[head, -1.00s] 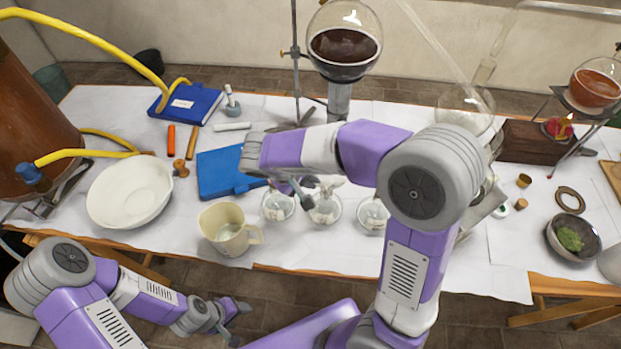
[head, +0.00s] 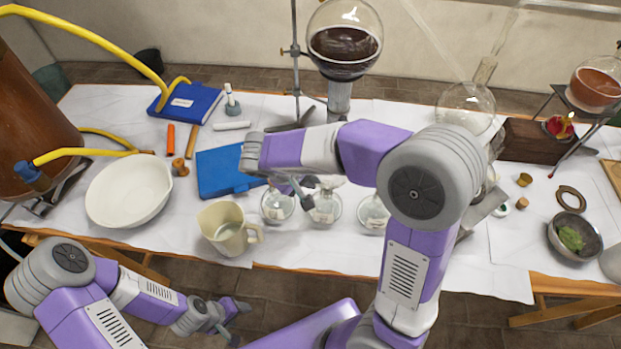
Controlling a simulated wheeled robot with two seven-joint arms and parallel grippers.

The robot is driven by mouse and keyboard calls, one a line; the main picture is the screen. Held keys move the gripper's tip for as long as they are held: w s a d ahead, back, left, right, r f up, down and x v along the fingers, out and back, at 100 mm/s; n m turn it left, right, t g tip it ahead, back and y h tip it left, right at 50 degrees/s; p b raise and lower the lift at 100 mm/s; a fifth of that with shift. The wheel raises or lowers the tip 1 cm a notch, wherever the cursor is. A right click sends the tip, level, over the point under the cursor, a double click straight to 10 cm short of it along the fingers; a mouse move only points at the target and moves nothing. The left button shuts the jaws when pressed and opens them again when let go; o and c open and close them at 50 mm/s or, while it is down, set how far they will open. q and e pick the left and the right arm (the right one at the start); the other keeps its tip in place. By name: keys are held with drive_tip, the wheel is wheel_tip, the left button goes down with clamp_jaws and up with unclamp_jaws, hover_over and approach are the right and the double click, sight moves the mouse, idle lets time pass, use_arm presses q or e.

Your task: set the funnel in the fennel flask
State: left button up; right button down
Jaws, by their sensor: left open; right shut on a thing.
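Three small round glass flasks stand in a row at the front of the table: a left one (head: 277,207), a middle one (head: 325,210) and a right one (head: 372,214). Their pale labels are too small to read, so I cannot tell which is the fennel flask. My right gripper (head: 306,186) is shut on a pale, clear thing at the middle flask's mouth, apparently the funnel (head: 331,181). I cannot tell whether the funnel sits in the neck or just above it. My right arm covers part of this area. My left gripper (head: 240,317) is open and empty, low in front of the table.
A beige mug (head: 228,230) stands left of the flasks, near the front edge. A white bowl (head: 129,191) and blue books (head: 222,172) lie further left. A stand holds a large dark-filled flask (head: 344,45) behind. A stone bowl (head: 575,238) is at right.

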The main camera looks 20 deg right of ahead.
drive_tip(key=shift+f, duration=0.2)
drive_tip(key=c, duration=1.2)
unclamp_jaws()
drive_tip(key=shift+r, duration=0.25)
wheel_tip(320, 180, up, 7)
drive_tip(key=p, duration=0.5)
drive_tip(key=shift+f, duration=0.15)
drive_tip(key=shift+f, duration=0.1)
idle(0.5)
